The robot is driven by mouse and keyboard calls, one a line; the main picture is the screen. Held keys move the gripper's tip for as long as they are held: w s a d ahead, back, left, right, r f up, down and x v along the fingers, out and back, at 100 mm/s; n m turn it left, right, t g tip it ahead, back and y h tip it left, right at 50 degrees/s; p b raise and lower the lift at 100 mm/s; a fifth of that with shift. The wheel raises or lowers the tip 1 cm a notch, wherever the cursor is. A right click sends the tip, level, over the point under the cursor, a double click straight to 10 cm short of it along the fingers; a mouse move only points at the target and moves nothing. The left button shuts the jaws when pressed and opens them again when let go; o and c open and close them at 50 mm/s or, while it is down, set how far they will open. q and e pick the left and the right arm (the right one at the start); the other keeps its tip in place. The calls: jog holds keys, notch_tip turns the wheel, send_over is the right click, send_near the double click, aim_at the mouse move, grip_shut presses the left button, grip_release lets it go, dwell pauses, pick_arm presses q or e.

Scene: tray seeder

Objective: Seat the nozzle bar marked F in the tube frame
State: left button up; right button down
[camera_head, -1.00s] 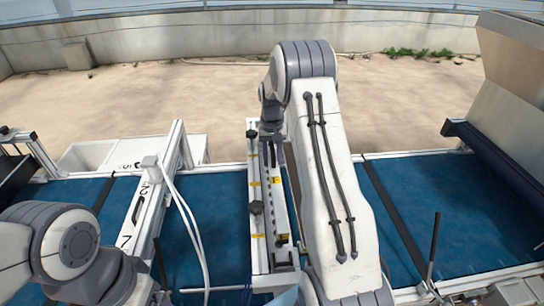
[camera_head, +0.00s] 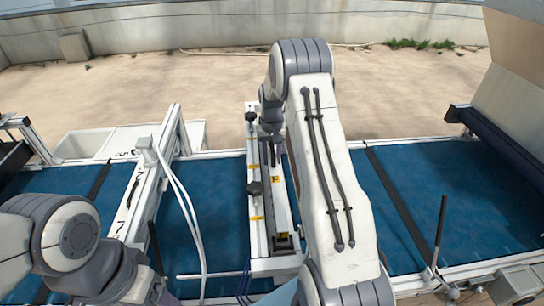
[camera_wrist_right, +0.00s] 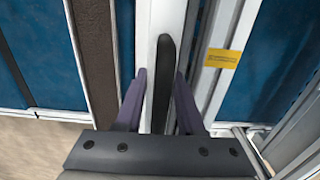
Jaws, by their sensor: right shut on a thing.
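The tube frame (camera_head: 254,226) is a pale metal frame across the blue belt, with black knobs and yellow labels. My right gripper (camera_head: 270,140) is over its far part. It is shut on the dark upright grip of the nozzle bar (camera_head: 282,215), a long pale bar along the frame's right side. In the right wrist view, my right gripper (camera_wrist_right: 160,95) has purple fingers either side of the black grip, above the white bar (camera_wrist_right: 149,25). I cannot read the letter F clearly or tell whether the bar touches its seat. My left gripper is out of view.
A metal crossbeam (camera_head: 150,190) with white hoses stands to the left. A white bin (camera_head: 100,143) is behind it. A dark strap (camera_head: 400,215) crosses the blue belt (camera_head: 450,190) at right. A thin dark rod (camera_head: 438,235) stands near the front edge.

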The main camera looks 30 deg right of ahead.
jog(key=shift+f, duration=0.2)
dwell(0.7)
jog(key=shift+c, duration=2.2)
grip_release()
notch_tip(320, 180, up, 11)
jog(key=p, duration=0.7)
jog(key=shift+w+f, duration=0.1)
jog(key=shift+f, duration=0.1)
jog(key=shift+f, duration=0.1)
